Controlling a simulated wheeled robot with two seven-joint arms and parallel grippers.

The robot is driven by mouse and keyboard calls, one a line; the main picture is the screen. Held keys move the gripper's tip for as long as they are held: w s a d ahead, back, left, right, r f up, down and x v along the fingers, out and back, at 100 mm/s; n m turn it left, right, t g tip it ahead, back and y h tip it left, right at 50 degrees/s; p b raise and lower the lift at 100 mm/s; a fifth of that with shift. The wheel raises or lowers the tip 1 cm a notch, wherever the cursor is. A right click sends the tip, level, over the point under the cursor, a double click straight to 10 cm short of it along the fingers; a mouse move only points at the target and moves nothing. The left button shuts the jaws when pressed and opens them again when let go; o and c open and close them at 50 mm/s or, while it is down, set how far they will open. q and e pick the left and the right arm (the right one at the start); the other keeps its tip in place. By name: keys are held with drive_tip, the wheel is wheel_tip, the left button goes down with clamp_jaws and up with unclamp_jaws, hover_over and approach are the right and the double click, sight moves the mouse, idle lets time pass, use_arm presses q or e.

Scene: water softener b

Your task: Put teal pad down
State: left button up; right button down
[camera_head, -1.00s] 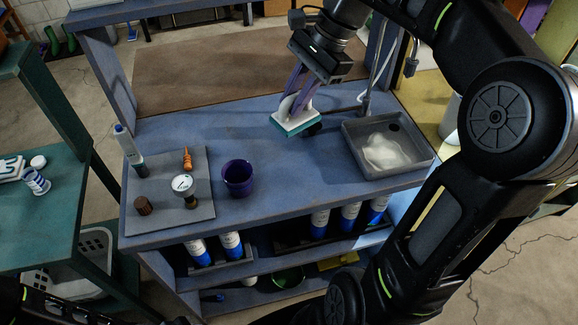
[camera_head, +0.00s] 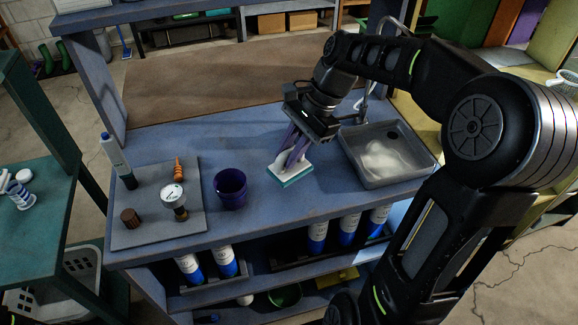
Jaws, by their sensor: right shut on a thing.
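The teal pad (camera_head: 291,176) has a teal lower layer and a white upper part. It is at the blue bench top, between the purple cup and the sink tray, and looks level on or just above the surface. My right gripper (camera_head: 291,158) comes down from above with purple fingers shut on the pad's white upper part. The fingertips partly hide that part. My left gripper is not in view.
A purple cup (camera_head: 230,188) stands left of the pad. A grey sink tray (camera_head: 386,153) lies to the right. Bench front is clear.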

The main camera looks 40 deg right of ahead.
drive_tip(key=shift+f, duration=2.25)
drive_tip(key=c, duration=1.3)
unclamp_jaws()
drive_tip(key=shift+f, duration=0.1)
drive_tip(key=v, duration=1.2)
drive_tip(key=shift+s, duration=0.1)
